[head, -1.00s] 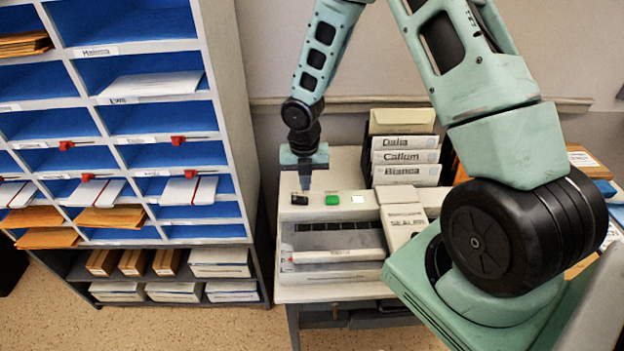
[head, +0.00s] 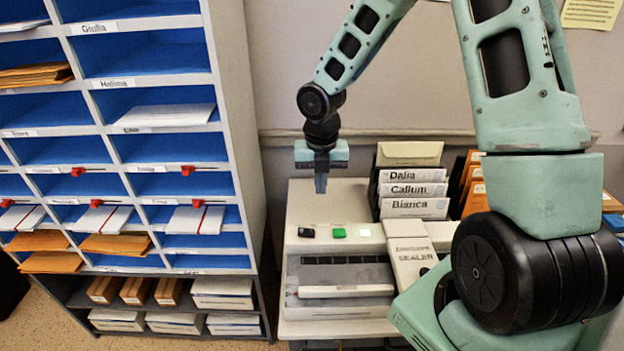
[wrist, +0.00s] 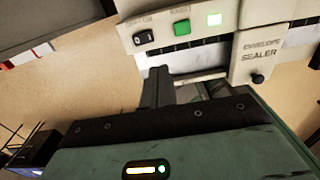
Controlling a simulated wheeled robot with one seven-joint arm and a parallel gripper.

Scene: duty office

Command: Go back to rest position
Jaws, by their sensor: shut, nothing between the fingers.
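My gripper (head: 321,183) is shut and empty. In the head view it hangs pointing down above the back of the envelope sealer (head: 345,308), apart from it. In the wrist view the shut fingers (wrist: 158,88) show in front of the sealer's panel. The sealer carries a black rocker switch (head: 306,232), a green button (head: 339,233) and a lit pale-green lamp (head: 364,232). A label reading "Envelope Sealer" is on its right-hand part (head: 411,265).
A pigeonhole shelf (head: 226,110) with blue compartments, envelopes and red clips stands at the left. Envelopes labelled Dalia, Callum and Bianca (head: 413,190) stand in a rack behind the sealer. Orange envelopes (head: 470,185) stand right of them. The wall (head: 290,60) is behind.

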